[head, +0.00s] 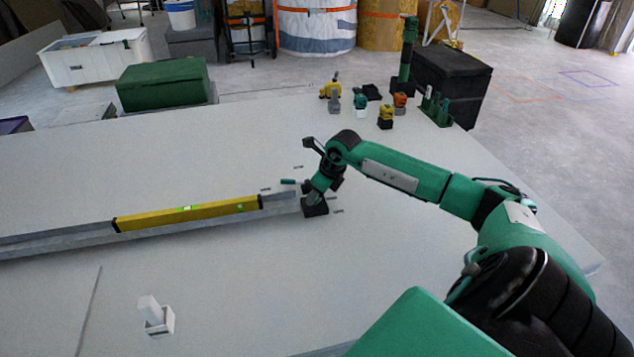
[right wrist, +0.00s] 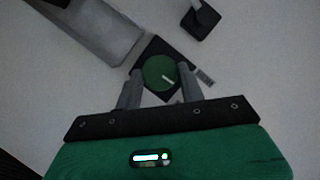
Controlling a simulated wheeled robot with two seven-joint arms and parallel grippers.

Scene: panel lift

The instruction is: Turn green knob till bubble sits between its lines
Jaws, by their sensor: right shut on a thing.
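The green knob (right wrist: 158,73) sits on a dark square block (right wrist: 150,47) at the end of a grey rail (right wrist: 96,25). A pale mark shows on its face. My right gripper (right wrist: 160,85) has a finger on each side of the knob and is shut on it. In the head view my right gripper (head: 316,198) comes down over the dark block and hides the knob. A yellow spirit level (head: 160,218) lies along the grey rail (head: 60,243). Its middle vial (head: 187,208) is bright green, but bubble and lines are too small to tell apart. My left gripper is out of view.
A white holder with a pale block (head: 155,318) stands on the near table surface (head: 220,290). Several small yellow, orange and green items stand at the far edge. The middle of the table is mostly clear.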

